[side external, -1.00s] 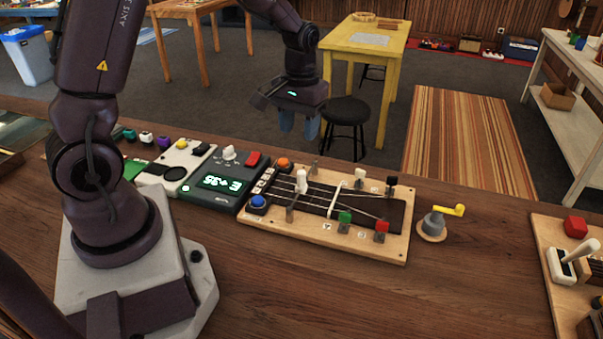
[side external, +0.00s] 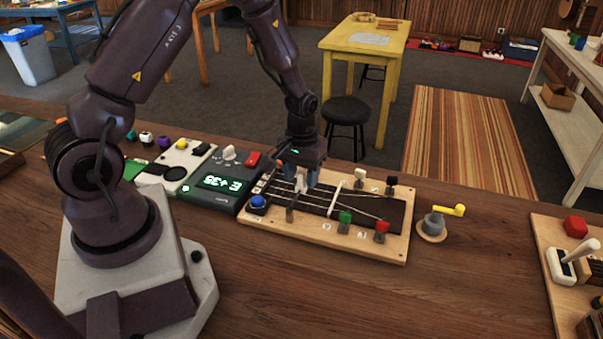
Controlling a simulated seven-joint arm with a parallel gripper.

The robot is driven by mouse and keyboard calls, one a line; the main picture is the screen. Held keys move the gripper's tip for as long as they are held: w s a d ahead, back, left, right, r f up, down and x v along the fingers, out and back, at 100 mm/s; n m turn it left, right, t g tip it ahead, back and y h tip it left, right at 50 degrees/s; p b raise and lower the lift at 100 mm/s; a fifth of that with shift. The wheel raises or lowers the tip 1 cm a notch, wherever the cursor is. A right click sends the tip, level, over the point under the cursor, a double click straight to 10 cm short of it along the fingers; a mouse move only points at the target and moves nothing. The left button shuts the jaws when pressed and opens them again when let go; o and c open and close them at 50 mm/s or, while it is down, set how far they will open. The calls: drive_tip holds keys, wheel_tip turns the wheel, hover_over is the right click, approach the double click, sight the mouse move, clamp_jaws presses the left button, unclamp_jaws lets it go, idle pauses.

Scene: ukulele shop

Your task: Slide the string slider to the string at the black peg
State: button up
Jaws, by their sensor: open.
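The string board (side external: 380,253) lies on the bench with several strings along it. The black peg (side external: 392,181) stands at its far right corner, near the cream peg (side external: 361,174). The green peg (side external: 345,217) and red peg (side external: 382,226) are on the near side. The white slider knob (side external: 301,186) stands upright over the strings at the board's left part, partly hidden by my gripper. My gripper (side external: 298,179) points down at the knob, open, with its blue-grey fingers around it as seen from here. Whether they touch it I cannot tell.
A tuner box (side external: 222,184) with a lit green display stands left of the board. A grey post with a yellow crank (side external: 433,222) stands close to its right. Another wooden board with a red block (side external: 576,227) is at far right. The bench front is clear.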

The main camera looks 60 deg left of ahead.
sight(297, 185)
clamp_jaws()
drive_tip(key=shift+w+a, duration=0.95)
unclamp_jaws()
wheel_tip(297, 185, up, 13)
idle(0.4)
drive_tip(key=s+d+r+m+t, duration=0.5)
drive_tip(key=s+d+r+m, duration=0.2)
drive_tip(key=s+d+r, duration=0.6)
drive_tip(key=s+r, duration=0.2)
drive_tip(key=s, duration=0.2)
drive_tip(key=shift+s+r+t, duration=0.2)
drive_tip(key=shift+s+t, duration=0.05)
drive_tip(key=shift+t, duration=0.05)
